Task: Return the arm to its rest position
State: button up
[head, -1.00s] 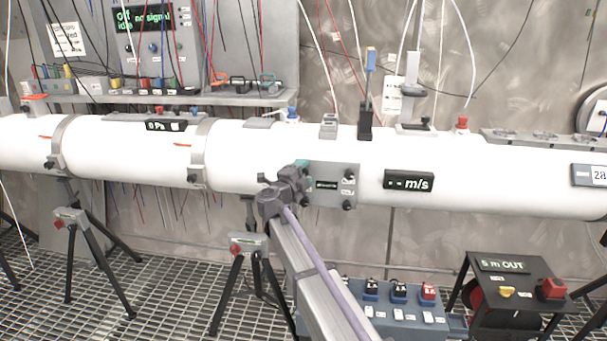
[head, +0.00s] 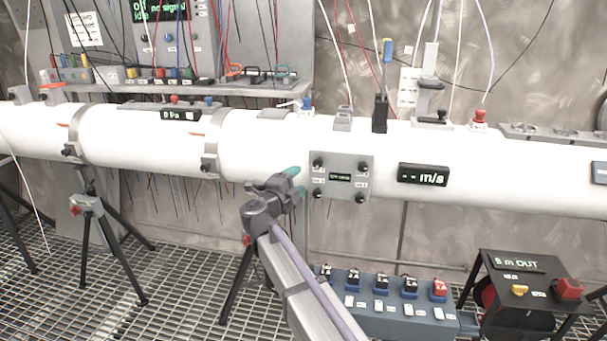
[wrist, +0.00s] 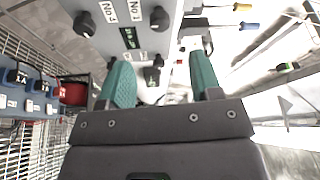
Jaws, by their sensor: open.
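My gripper (head: 297,181) is at the end of my arm, in front of the white pipe (head: 130,142) in the head view. It is just left of a grey plate (head: 341,177) with black knobs on the pipe. In the wrist view its two teal fingers (wrist: 160,82) stand apart with nothing between them. The knob plate also shows ahead of the fingers in the wrist view (wrist: 150,12). I cannot tell the exact gap between fingers and plate.
A blue switch box (head: 385,318) and a black reel stand (head: 525,285) sit low at right. Black tripods (head: 90,207) support the pipe at left. A shelf (head: 200,92) with cables runs behind the pipe. Wires hang above. The grating floor at left is partly free.

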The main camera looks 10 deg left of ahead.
jog(key=s+a+n+g+y+p, duration=0.15)
jog(key=s+a+n+y, duration=0.35)
jog(key=a+n+y, duration=0.95)
jog(key=s+d+f+n+g+y+p, duration=0.2)
jog(key=s+d+f+n+g, duration=0.65)
jog(key=d, duration=0.25)
jog(key=s+d+g+h+p, duration=0.1)
jog(key=s+d, duration=0.4)
jog(key=d, duration=0.6)
jog(key=s+d+f+m+g+h+p, duration=0.1)
jog(key=s+d+g+h+p, duration=0.1)
jog(key=d, duration=0.9)
jog(key=s+d+m+g+h+p, duration=0.1)
jog(key=s+d+g+h, duration=0.3)
jog(key=s+d, duration=0.4)
jog(key=d+h+p, duration=0.1)
jog(key=d, duration=0.2)
jog(key=shift+s+f, duration=0.25)
jog(key=shift+s, duration=0.15)
jog(key=shift+h, duration=0.25)
